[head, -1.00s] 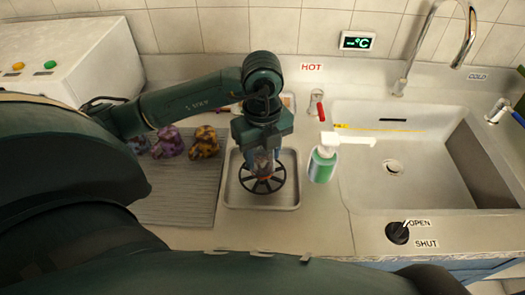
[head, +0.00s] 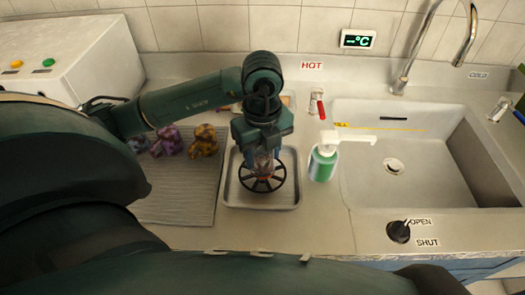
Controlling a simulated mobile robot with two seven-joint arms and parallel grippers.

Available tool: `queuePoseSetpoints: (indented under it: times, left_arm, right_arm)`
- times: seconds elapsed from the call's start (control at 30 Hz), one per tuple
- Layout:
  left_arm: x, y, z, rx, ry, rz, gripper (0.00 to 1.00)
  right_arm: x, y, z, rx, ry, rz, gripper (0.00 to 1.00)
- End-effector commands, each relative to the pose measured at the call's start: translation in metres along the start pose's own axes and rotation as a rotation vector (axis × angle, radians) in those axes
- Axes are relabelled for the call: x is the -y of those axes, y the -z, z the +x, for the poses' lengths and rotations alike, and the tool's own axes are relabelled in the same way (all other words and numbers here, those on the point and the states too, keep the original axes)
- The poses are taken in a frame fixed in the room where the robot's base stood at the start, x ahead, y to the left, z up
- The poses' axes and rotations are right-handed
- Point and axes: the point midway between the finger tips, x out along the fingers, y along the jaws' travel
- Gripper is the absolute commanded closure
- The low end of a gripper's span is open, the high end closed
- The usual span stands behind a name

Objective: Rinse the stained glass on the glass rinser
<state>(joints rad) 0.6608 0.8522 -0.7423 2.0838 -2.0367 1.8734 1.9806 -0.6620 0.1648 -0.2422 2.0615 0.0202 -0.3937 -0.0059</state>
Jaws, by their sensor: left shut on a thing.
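My left gripper (head: 263,150) points down over the glass rinser and is shut on the stained glass (head: 263,167). Only a small part of the glass shows below the jaws, with an orange-brown patch near its lower end. The glass rinser (head: 262,187) is a dark, spoked ring in a shallow metal tray (head: 285,197). The glass is over the ring's centre; whether it touches or presses the ring cannot be told. No water spray is visible. My right gripper is not in view.
A green soap dispenser (head: 322,165) stands close right of the tray. Beyond it is the sink (head: 440,170) with a tall faucet (head: 462,50). A red-handled tap (head: 319,106) is behind.

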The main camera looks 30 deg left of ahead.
Motion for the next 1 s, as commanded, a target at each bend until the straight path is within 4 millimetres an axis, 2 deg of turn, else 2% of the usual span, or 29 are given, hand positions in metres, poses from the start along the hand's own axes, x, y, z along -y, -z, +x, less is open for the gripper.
queuePoseSetpoints:
  times: [1.0]
  left_arm:
    - [0.0,0.0,0.015,0.0,-0.001,0.0,0.78]
  right_arm:
    - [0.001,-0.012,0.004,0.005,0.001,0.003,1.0]
